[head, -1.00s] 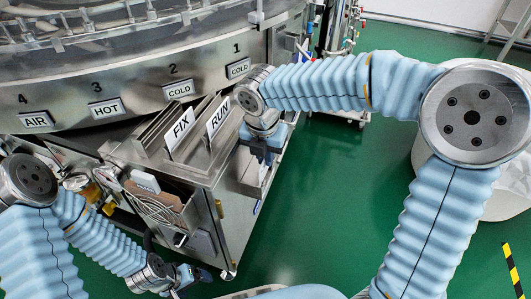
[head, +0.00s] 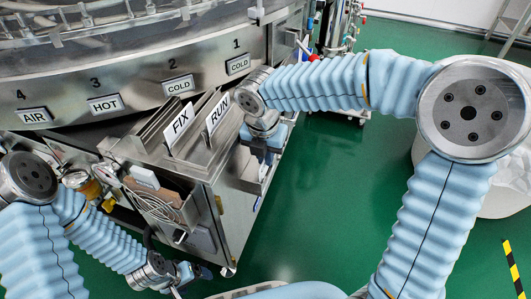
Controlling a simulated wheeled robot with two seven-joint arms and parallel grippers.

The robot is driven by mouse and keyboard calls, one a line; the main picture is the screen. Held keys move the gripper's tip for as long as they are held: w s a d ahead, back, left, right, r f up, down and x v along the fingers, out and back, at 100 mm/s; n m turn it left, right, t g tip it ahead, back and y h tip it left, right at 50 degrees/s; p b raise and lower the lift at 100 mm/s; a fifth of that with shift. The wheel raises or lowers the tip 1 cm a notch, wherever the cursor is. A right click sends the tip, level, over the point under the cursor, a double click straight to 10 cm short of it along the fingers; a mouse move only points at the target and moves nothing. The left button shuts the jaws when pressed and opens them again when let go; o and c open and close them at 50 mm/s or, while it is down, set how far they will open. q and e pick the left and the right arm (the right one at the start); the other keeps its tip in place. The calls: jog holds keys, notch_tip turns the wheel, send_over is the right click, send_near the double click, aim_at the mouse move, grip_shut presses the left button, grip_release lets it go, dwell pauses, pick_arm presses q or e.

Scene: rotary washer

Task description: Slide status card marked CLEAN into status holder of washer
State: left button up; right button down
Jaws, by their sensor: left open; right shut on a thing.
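The washer (head: 135,90) is the big round steel machine at upper left, with numbered plates reading COLD, COLD, HOT and AIR. Two white cards, FIX (head: 180,128) and RUN (head: 217,116), stand tilted in a slotted metal rack (head: 150,135) on the cabinet below it. No lettering reading CLEAN shows. My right gripper (head: 258,158) points down at the cabinet's right side, just right of RUN. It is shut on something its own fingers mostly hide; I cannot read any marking. My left gripper (head: 190,276) is open and low, in front of the cabinet. I cannot pick out the status holder with certainty.
Pipework and fittings (head: 335,60) stand behind to the right. Green floor (head: 320,200) is clear right of the cabinet. A white rounded object (head: 505,190) is at the right.

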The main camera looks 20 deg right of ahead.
jog(key=c, duration=1.2)
grip_release()
jog(key=shift+o, duration=0.2)
jog(key=o, duration=0.4)
jog(key=shift+r, duration=0.1)
notch_tip(320, 180, up, 6)
jog(key=p, duration=0.5)
jog(key=shift+p, duration=0.4)
jog(key=shift+r+p, duration=0.95)
jog(key=shift+p, duration=0.15)
jog(key=shift+f, duration=0.1)
